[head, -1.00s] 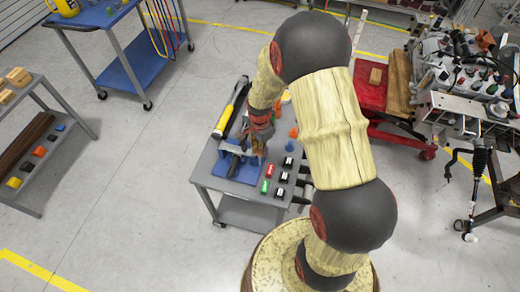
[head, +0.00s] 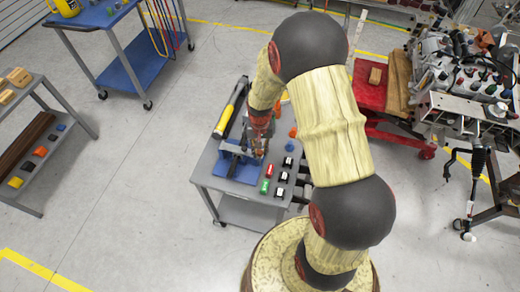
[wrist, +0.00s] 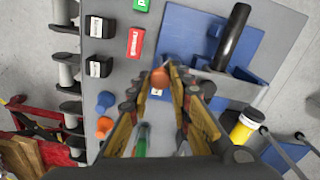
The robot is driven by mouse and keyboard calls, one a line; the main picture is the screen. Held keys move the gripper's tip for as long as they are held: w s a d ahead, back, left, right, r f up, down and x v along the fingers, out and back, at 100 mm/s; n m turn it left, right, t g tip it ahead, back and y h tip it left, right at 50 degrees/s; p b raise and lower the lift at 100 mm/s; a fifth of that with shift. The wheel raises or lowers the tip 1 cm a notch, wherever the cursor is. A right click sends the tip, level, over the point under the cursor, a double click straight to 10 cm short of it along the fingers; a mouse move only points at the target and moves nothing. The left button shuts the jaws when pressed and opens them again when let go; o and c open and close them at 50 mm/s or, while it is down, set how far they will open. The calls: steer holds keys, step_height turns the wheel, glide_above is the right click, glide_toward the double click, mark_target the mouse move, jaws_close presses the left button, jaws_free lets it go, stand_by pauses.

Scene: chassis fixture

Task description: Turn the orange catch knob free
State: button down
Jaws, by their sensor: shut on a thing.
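The orange catch knob (wrist: 160,77) sits between my fingertips at the near edge of the blue fixture in the wrist view. My gripper (wrist: 161,84) is shut on the knob from both sides, and its fingers hide the knob's flanks and base. The blue fixture (wrist: 190,30) has a black handle (wrist: 232,38) standing out beside the knob. In the head view my gripper (head: 260,150) is at the right side of the blue fixture (head: 243,173) on the small grey table. The knob is too small to make out there, and I cannot tell how far it is turned.
Black, red and green labelled blocks (head: 268,171) lie on the grey table (head: 204,172) right of the fixture. A blue and an orange peg (wrist: 104,127) stand near its edge. A yellow-and-black tube (head: 224,122) lies along the far-left side.

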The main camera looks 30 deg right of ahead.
mark_target(260, 152)
steer(key=n, duration=0.5)
steer(key=shift+w+n, duration=0.1)
steer(key=shift+n, duration=0.3)
stand_by(0.4)
steer(key=c, duration=1.6)
jaws_free()
steer(key=shift+c, duration=0.2)
steer(key=shift+r, duration=0.1)
step_height(260, 152, up, 12)
steer(key=shift+f, duration=0.1)
